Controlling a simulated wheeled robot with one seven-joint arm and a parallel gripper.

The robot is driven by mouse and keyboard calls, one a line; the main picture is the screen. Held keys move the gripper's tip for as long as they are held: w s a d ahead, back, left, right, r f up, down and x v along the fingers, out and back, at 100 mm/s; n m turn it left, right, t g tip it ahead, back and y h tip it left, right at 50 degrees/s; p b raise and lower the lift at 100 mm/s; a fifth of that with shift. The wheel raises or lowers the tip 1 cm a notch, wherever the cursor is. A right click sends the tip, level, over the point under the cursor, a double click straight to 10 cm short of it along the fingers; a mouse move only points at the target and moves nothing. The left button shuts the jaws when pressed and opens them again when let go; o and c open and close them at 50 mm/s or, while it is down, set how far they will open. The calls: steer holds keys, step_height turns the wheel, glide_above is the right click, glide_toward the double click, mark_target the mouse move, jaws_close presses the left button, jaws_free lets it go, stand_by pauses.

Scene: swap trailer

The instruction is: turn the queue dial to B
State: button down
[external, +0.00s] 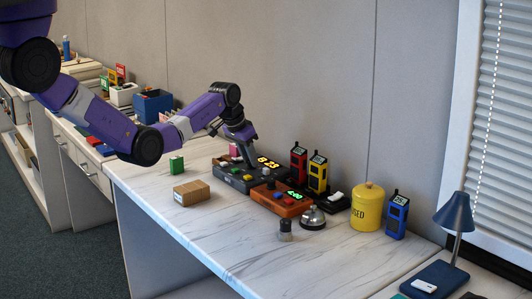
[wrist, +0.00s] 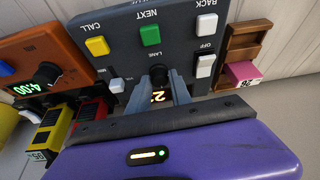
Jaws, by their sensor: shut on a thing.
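The queue panel (wrist: 120,50) is dark grey and has a yellow CALL button, a green NEXT button, a white BACK button and a white OFF switch. Its black dial (wrist: 158,72) is marked LANE. My gripper (wrist: 159,80) is shut on the dial, with one grey finger on each side. The dial's pointer and the letters around it cannot be read. A lit display shows partly between the fingers. In the external view the panel (external: 233,180) lies on the marble-look counter and my gripper (external: 246,157) reaches down to it, hiding the dial.
An orange timer box (external: 280,200) with its own black knob (wrist: 47,73) sits close beside the panel. Red (external: 298,165) and yellow (external: 318,173) handsets stand behind it. A bell (external: 313,218), a yellow canister (external: 366,208) and a cardboard box (external: 191,192) are nearby. The counter's front is mostly clear.

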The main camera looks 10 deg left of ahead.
steer(key=shift+m, duration=0.3)
steer(key=c, duration=1.2)
jaws_free()
steer(key=shift+v, duration=3.9)
steer(key=shift+w, duration=0.15)
